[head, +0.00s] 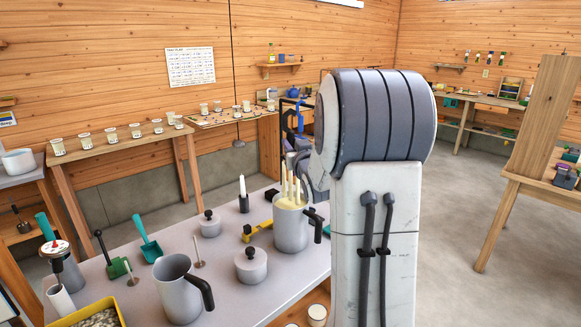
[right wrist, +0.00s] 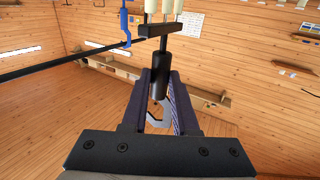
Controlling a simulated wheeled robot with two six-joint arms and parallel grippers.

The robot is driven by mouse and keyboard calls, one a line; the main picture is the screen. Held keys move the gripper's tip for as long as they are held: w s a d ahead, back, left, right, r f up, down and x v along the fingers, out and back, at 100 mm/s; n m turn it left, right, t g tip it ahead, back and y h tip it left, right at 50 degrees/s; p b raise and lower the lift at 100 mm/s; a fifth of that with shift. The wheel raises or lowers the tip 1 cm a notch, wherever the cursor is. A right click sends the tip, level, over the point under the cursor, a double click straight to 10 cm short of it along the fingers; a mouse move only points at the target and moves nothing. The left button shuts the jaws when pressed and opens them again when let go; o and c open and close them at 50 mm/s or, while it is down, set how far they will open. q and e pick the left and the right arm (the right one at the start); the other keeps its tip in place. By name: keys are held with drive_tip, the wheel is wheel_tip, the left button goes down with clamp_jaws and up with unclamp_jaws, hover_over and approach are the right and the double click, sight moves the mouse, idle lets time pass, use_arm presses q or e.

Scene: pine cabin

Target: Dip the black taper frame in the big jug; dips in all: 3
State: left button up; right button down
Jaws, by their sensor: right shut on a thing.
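My right gripper (right wrist: 160,95) is shut on the dark handle of the black taper frame (right wrist: 163,30) in the right wrist view. Several cream tapers (right wrist: 167,8) are attached to its bar, cut off by the picture's top edge. In the head view, several cream tapers (head: 291,186) stand upright over the mouth of a grey jug (head: 290,232). I cannot tell how deep they reach. My right arm hides the frame and gripper there. Another grey jug (head: 178,292) stands nearer; I cannot tell which is bigger. My left gripper is out of view.
Lidded pots (head: 251,268) (head: 210,226), a white candle on a dark holder (head: 243,195), a yellow tool (head: 257,231) and a teal scoop (head: 148,242) stand or lie on the grey table (head: 225,290). A yellow tray (head: 92,317) is at the front left.

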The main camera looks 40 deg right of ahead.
sight(291, 187)
wheel_tip(291, 187, down, 14)
drive_tip(key=b, duration=1.3)
drive_tip(key=shift+f, duration=0.2)
drive_tip(key=shift+r, duration=0.15)
wheel_tip(291, 187, up, 16)
drive_tip(key=p, duration=1.1)
idle(3.9)
